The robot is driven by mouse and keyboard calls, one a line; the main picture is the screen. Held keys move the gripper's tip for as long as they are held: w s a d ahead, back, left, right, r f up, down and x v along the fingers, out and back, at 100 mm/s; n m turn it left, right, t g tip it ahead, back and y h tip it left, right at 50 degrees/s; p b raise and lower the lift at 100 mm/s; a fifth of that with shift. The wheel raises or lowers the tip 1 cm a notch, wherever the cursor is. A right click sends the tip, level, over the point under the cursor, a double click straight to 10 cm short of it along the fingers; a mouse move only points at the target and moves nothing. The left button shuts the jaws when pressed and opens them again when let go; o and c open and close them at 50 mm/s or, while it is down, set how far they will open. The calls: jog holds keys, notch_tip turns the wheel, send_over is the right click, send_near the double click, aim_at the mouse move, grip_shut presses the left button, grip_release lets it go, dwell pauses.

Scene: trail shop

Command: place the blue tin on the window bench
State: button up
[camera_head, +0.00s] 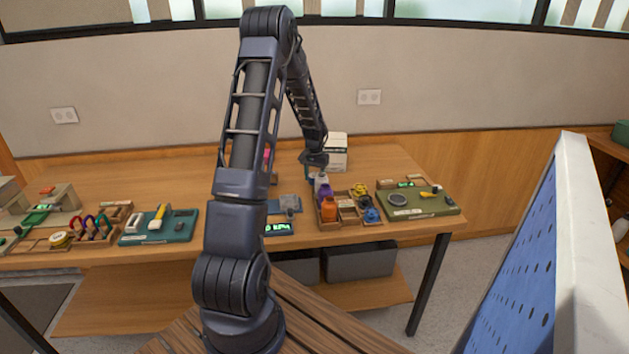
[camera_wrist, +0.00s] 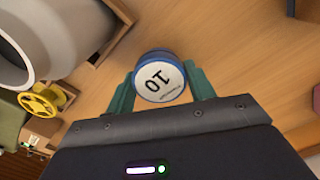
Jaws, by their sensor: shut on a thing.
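The blue tin (camera_wrist: 139,64) has a white round face marked "10". In the wrist view it sits between the two green fingers of my gripper (camera_wrist: 162,82), which is shut on it. In the head view my gripper (camera_head: 319,174) is over the long wooden bench (camera_head: 375,160) below the windows, near its back right part. The tin is small and partly hidden there, so its height above the bench is unclear. The wrist view shows bare wood behind the tin.
A wooden tray (camera_head: 328,224) with purple and orange bottles stands just in front of my gripper. A white box (camera_head: 337,152) is close behind it. A green board (camera_head: 440,206) lies to the right. A blue perforated panel (camera_head: 530,265) stands at the right foreground.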

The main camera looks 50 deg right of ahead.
jog(key=shift+f, duration=0.8)
jog(key=shift+f, duration=0.15)
jog(key=o, duration=1)
